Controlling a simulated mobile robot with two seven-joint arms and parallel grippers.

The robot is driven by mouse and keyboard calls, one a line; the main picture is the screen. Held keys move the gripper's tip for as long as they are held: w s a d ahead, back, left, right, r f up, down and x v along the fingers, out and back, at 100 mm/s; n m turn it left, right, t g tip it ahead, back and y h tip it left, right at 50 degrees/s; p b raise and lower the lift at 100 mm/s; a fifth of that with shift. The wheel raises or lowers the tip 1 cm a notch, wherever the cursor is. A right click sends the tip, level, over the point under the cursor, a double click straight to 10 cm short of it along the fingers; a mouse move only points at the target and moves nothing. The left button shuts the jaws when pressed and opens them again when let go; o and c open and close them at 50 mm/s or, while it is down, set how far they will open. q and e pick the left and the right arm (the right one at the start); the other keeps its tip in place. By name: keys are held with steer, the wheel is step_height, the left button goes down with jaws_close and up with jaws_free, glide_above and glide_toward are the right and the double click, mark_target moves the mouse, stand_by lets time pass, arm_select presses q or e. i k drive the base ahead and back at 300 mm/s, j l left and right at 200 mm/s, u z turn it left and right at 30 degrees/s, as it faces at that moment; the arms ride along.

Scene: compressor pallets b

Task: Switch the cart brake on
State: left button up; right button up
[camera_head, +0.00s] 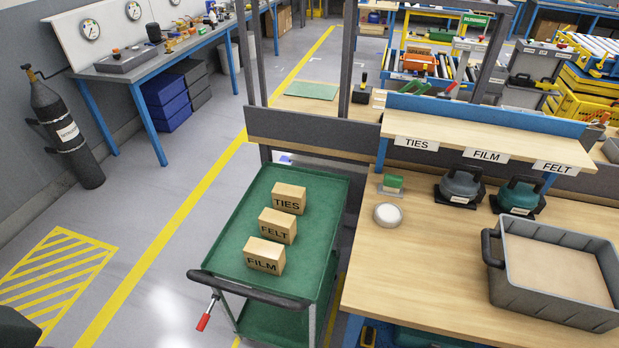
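A green cart (236,240) stands left of the wooden workbench, with a dark push handle (250,290) along its near edge. A lever with a red grip (204,321) sticks out at the cart's near left corner, below the handle, slanting down to the left. It looks like the brake lever; no on or off marking is readable. Three cardboard boxes stand on the cart's top tray, labelled TIES (289,198), FELT (277,226) and FILM (264,256). Neither of my grippers can be made out. A dark shape at the lower left corner is unclear.
The workbench (400,270) carries a grey bin (555,275), a white disc (388,215) and a labelled shelf (490,140). Open floor with yellow lines lies left of the cart. A black gas cylinder (68,135) stands by the left wall.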

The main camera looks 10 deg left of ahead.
mark_target(204, 319)
steer(key=u, duration=1.1)
steer(key=i+u, duration=0.1)
steer(key=u, duration=0.2)
steer(key=k+j, duration=0.1)
steer(key=k, duration=0.35)
